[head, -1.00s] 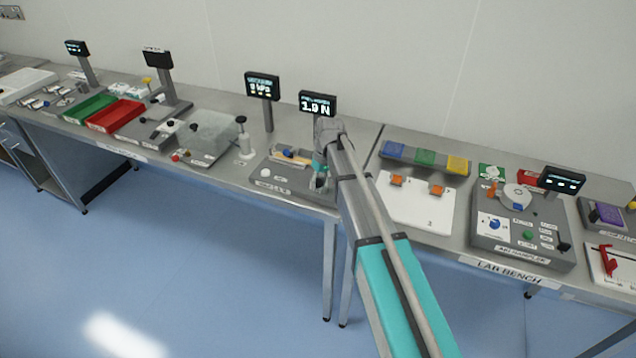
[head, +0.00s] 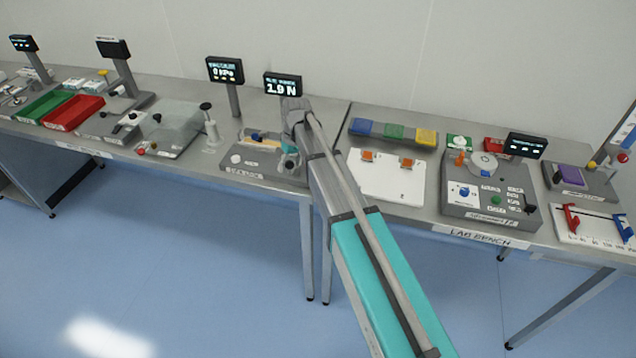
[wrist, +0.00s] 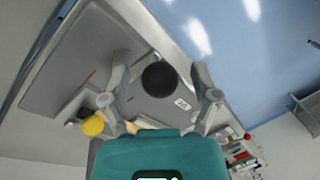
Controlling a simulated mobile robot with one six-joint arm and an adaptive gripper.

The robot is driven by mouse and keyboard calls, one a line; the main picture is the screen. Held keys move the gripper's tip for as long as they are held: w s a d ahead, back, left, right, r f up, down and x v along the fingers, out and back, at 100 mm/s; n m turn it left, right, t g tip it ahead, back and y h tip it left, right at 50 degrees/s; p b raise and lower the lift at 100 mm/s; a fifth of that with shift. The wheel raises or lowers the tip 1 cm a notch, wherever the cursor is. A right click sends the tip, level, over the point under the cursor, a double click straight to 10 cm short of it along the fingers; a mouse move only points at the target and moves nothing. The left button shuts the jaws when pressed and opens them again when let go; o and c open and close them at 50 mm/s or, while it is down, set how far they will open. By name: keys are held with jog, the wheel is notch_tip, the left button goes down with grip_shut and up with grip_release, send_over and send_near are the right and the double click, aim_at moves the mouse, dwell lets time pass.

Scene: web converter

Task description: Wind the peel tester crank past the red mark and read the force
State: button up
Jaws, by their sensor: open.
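The peel tester (head: 262,178) is a grey box near the right end of the left bench, partly hidden by my arm. Its display (head: 283,86) reads about 1.9 N; the last digit is small. My gripper (head: 290,157) is over the tester's right side. In the wrist view, its open fingers (wrist: 161,68) stand on either side of a round black knob (wrist: 160,79), apparently the crank's. I cannot tell whether they touch it. A thin red mark (wrist: 90,76) lies on the grey plate to the left. The crank arm is not clear.
A display reading 0 kPa (head: 225,71) stands left of the tester. A clear-covered device (head: 170,128) is further left. Right of my arm are a white board (head: 385,178) with orange blocks and a grey sampler box (head: 490,205). A yellow ball (wrist: 92,125) is beside the left finger.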

jog(key=shift+a+m, duration=0.1)
jog(key=shift+m, duration=0.2)
jog(key=shift+w+a+m+t, duration=0.2)
jog(key=shift+w+a+m, duration=0.1)
jog(key=shift+m, duration=0.65)
jog(key=shift+w+a+m+t, duration=0.2)
jog(key=shift+a+m, duration=0.1)
jog(key=shift+m, duration=0.65)
jog(key=m, duration=0.2)
jog(key=w+a+m, duration=0.1)
jog(key=m, duration=0.2)
jog(key=shift+w+t, duration=0.2)
jog(key=shift+t, duration=0.2)
jog(key=shift+r+p, duration=0.35)
notch_tip(320, 180, up, 13)
jog(key=d+p, duration=0.3)
jog(key=p, duration=1)
jog(key=s+d+f+n+h+b, duration=0.1)
jog(key=s+d+f+b, duration=0.7)
jog(key=s, duration=0.4)
jog(key=s+d+f+n+b, duration=0.1)
jog(key=s+d+f+b, duration=0.8)
jog(key=s+d, duration=0.2)
jog(key=shift+s+d+f+h, duration=0.15)
jog(key=shift+s+d+h, duration=0.2)
jog(key=shift+s, duration=0.35)
